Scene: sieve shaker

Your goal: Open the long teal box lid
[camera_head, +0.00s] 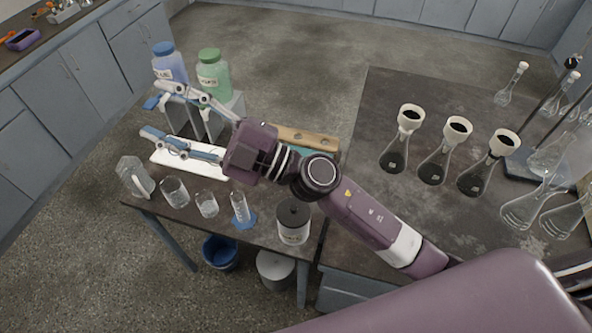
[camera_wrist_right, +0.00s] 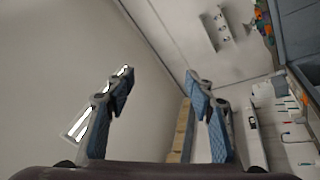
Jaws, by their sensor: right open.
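My right gripper (camera_head: 151,118) is open and empty, reaching left across the small table, its two fingers spread wide. It also shows in the right wrist view (camera_wrist_right: 158,82), with nothing between the fingers. A small teal patch (camera_head: 318,153), perhaps part of the long teal box, shows just behind my right arm, beside a wooden block with holes (camera_head: 310,138). My arm hides the rest, so I cannot tell how its lid stands. The fingers are well left of this patch, not touching it. My left gripper is out of view.
A blue-lidded jar (camera_head: 170,68) and a green jar (camera_head: 213,78) stand on a grey stand near the fingers. A white tray (camera_head: 180,160) lies below them. Flasks (camera_head: 437,165) stand on the right bench.

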